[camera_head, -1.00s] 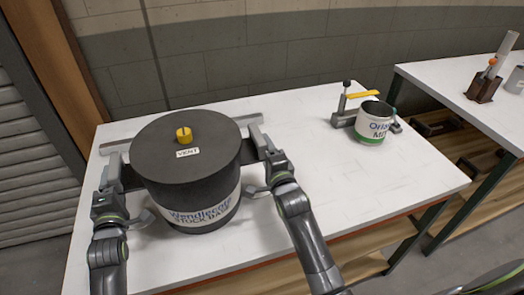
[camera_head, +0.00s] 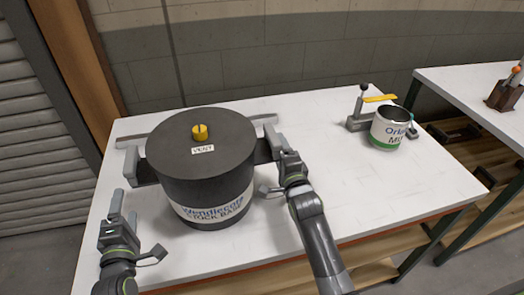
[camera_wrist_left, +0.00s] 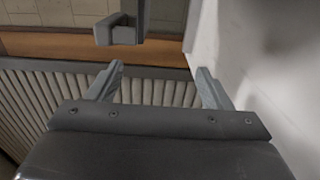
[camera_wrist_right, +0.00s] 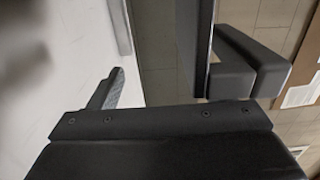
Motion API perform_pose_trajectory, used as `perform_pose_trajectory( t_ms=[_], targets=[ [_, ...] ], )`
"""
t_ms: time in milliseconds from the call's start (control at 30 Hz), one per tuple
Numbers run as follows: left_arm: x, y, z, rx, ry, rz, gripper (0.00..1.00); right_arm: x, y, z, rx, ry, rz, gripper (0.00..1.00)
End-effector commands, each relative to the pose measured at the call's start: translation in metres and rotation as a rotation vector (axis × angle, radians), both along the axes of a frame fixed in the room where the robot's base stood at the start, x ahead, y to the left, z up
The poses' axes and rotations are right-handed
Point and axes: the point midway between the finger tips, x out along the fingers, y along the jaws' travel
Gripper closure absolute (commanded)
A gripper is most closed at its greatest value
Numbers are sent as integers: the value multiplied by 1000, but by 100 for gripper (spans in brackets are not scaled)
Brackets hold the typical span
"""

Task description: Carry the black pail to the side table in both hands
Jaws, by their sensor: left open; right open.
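The black pail (camera_head: 185,185) stands upright on the white table, with a yellow knob on its lid and a white label. Its left handle (camera_head: 146,172) sticks out on the left; a grey block ahead of the fingers in the left wrist view (camera_wrist_left: 118,32) looks like this handle. My left gripper (camera_head: 124,207) is open and empty, in front of and apart from that handle. My right gripper (camera_head: 280,141) is open at the right handle (camera_head: 263,151). In the right wrist view one finger is hidden behind dark handle parts (camera_wrist_right: 245,72), so I cannot tell whether the handle lies between the fingers.
A second white table (camera_head: 450,85) stands further right across a gap, with a brown holder (camera_head: 503,97). A wall is behind.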

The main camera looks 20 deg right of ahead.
Motion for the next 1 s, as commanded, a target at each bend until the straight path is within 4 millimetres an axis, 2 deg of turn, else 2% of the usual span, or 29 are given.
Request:
perform_pose_trajectory(
  t_ms=[133, 367, 467, 800, 1000],
  targets=[
    [-15, 0, -1, -2, 1, 1, 27, 0, 0, 0, 0, 0, 0, 27],
    [-22, 0, 0, 1, -1, 1, 27, -9, 0, -1, 2, 1, -1, 27],
    [-21, 0, 0, 1, -1, 0, 27, -22, 0, -1, 2, 1, -1, 27],
    [-21, 0, 0, 1, -1, 0, 27, -88, 0, -1, 4, 3, -2, 27],
    [-21, 0, 0, 1, -1, 0, 27, -112, 0, -1, 2, 2, -1, 27]
  ],
)
